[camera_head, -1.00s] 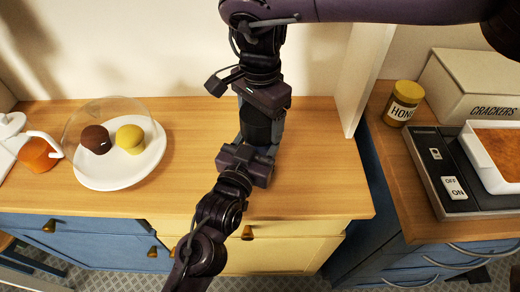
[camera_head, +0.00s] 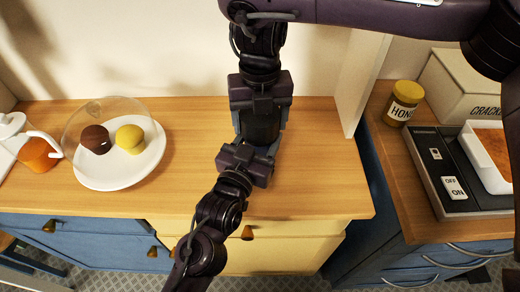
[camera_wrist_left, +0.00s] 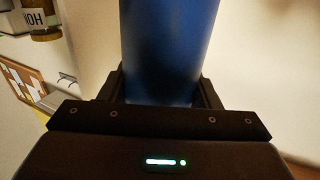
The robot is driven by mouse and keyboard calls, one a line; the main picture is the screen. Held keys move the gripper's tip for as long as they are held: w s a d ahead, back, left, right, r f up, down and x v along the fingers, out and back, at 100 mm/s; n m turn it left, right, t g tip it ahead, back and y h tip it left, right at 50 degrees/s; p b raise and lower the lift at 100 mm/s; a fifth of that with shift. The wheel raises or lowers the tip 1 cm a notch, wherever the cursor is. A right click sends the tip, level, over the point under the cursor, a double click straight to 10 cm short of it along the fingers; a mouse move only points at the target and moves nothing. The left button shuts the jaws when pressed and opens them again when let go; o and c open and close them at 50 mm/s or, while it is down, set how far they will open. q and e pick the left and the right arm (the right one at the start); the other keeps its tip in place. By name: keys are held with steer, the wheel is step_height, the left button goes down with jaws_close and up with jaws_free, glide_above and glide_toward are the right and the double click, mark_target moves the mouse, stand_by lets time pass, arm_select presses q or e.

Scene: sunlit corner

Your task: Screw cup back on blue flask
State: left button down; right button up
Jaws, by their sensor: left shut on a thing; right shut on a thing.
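The blue flask (camera_wrist_left: 165,50) fills the middle of the left wrist view, between the two fingers of my left gripper (camera_wrist_left: 160,92), which is shut on it. In the head view my left gripper (camera_head: 256,152) is at the centre of the wooden counter. My right gripper (camera_head: 259,122) points down from directly above it, shut around a dark, round-sided thing (camera_head: 259,130) that looks like the cup. The flask's blue body is hidden in the head view by the grippers. I cannot tell whether cup and flask touch or how their rims line up.
A white plate (camera_head: 95,180) with a brown and a yellow cake under a clear dome stands at left, beside an orange-filled jug (camera_head: 40,154). At right are a honey jar (camera_head: 403,104), a crackers box (camera_head: 465,85) and a switched appliance (camera_head: 437,170). The counter right of my grippers is clear.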

steer(key=m, duration=0.4)
steer(key=shift+m, duration=0.3)
steer(key=m, duration=1)
steer(key=shift+m, duration=0.4)
steer(key=m, duration=0.6)
steer(key=shift+w+m, duration=0.1)
steer(key=shift+m, duration=0.2)
steer(key=m, duration=0.6)
steer(key=o, duration=1.1)
steer(key=shift+f, duration=0.1)
